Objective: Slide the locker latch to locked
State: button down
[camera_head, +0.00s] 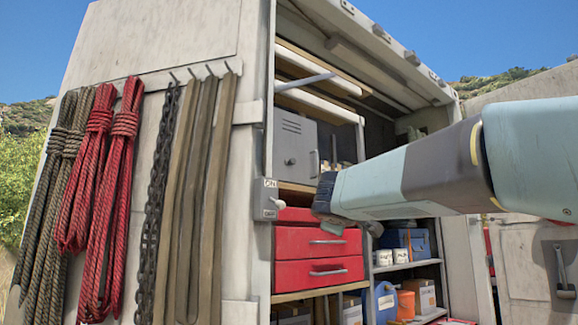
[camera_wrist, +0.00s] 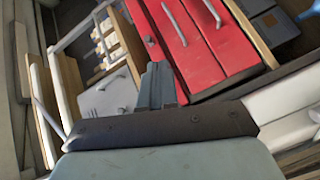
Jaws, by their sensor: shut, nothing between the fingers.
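The grey locker (camera_head: 296,140) stands on an upper shelf inside the open cabinet. Its door has vent slots, a small round knob (camera_head: 290,161) that may be the latch, and a bar handle (camera_head: 314,163). I cannot tell the latch's position. The locker (camera_wrist: 98,101) shows tilted at the left in the wrist view, with its knob (camera_wrist: 121,110). My gripper (camera_wrist: 157,68) is shut and empty, in front of the red drawers and beside the locker in that view. In the head view my arm's end is below and right of the locker, and the fingertips are hidden.
Red drawers (camera_head: 317,255) are below the locker. A switch box (camera_head: 266,200) marked ON and OFF is on the cabinet's left edge. Red ropes (camera_head: 105,200), a chain and straps hang on the outer left wall. Shelves at lower right hold a blue case (camera_head: 409,242) and containers.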

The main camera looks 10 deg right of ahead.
jog(key=w+a+r+n+t+y, duration=0.2)
jog(key=w+a+r+n+t, duration=0.1)
jog(key=r, duration=0.5)
jog(key=w+a+r+n+t+y, duration=0.2)
jog(key=w+a+r+n, duration=0.3)
jog(key=w+r+n, duration=0.2)
jog(key=shift+w+a+r+n+t, duration=0.2)
jog(key=shift+a+r+n+t, duration=0.15)
jog(key=shift+r+n, duration=0.35)
jog(key=shift+w+d, duration=0.1)
send_near(288, 163)
jog(key=shift+x, duration=2.2)
